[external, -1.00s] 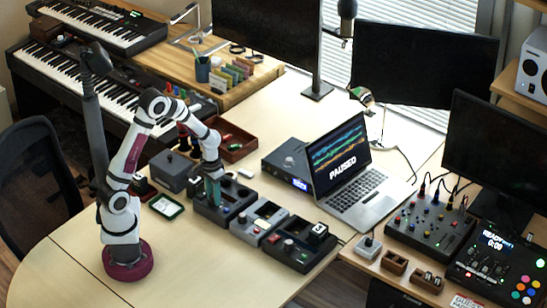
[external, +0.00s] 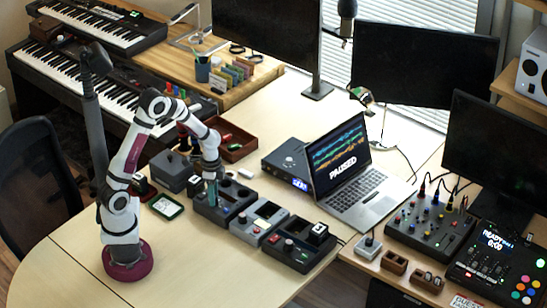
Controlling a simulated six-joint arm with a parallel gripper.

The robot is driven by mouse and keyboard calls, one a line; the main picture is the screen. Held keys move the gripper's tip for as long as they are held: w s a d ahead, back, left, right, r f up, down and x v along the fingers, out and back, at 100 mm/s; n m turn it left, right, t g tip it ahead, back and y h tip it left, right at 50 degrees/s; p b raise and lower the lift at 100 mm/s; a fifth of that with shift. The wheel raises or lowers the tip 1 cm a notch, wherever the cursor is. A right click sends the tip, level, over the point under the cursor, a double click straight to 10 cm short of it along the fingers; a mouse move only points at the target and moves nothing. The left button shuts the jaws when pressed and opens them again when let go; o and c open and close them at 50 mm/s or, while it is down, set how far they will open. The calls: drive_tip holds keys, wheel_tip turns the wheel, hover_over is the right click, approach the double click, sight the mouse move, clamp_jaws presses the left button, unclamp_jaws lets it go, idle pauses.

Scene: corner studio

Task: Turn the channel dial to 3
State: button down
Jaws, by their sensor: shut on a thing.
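My gripper (external: 211,194) points down at the left part of a dark grey control box (external: 230,220) on the light table. It is shut on a small part on top of this box, which I take to be the channel dial. The fingers hide the dial, so its pointer and the number it stands at cannot be read. Round dark knobs show on the same box, to the right of my gripper.
Behind are a black unit with a blue display (external: 283,166) and an open laptop (external: 357,198). The front table is clear.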

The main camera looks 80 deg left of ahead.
drive_tip(key=shift+m, duration=1.4)
drive_tip(key=c, duration=0.6)
unclamp_jaws()
wheel_tip(320, 180, up, 16)
drive_tip(key=shift+f, duration=0.1)
drive_tip(key=shift+d, duration=0.1)
